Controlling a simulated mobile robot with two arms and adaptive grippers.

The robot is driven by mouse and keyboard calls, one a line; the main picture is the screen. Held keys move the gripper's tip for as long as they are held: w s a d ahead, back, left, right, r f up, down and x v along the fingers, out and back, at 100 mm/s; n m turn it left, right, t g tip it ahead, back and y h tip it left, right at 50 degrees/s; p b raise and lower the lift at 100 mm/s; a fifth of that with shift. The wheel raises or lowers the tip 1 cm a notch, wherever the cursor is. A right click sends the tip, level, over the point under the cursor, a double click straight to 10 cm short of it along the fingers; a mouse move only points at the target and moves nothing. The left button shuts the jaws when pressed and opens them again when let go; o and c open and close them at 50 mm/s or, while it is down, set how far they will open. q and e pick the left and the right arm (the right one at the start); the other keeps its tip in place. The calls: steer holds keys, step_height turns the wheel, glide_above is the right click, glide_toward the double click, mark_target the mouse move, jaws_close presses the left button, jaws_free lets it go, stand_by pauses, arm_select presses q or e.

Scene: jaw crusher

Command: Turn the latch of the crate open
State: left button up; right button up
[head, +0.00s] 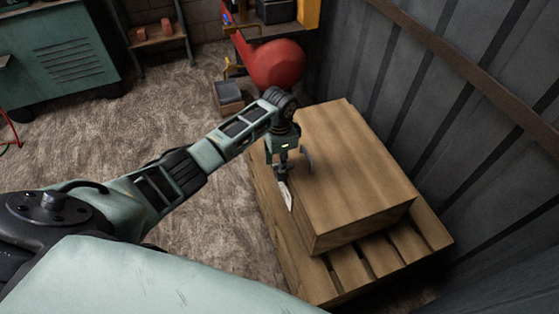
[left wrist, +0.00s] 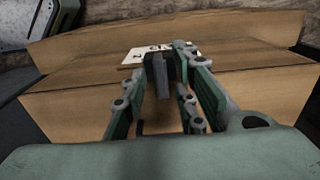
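The wooden crate (head: 350,170) is a large brown box with a flat, closed-looking top. It also fills the middle of the left wrist view (left wrist: 80,110). My left gripper (head: 286,172) points down at the crate's left upper edge. In the left wrist view its green-and-grey fingers (left wrist: 164,72) converge on a dark upright block at the crate. I cannot tell whether that block is the latch or finger pads, nor how tightly the fingers are closed. A white label with dark marks (left wrist: 150,55) lies just beyond the fingertips. No latch shows clearly. My right gripper is out of view.
The crate stands on a slatted wooden pallet (head: 387,258). A dark corrugated wall (head: 470,130) rises close on the right. A red rounded machine (head: 277,64) stands behind, and a green cabinet (head: 70,55) at the back left. The floor left of the crate is clear.

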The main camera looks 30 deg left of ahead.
arm_select(q)
steer(key=shift+c, duration=0.7)
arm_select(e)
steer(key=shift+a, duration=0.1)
arm_select(q)
jaws_close()
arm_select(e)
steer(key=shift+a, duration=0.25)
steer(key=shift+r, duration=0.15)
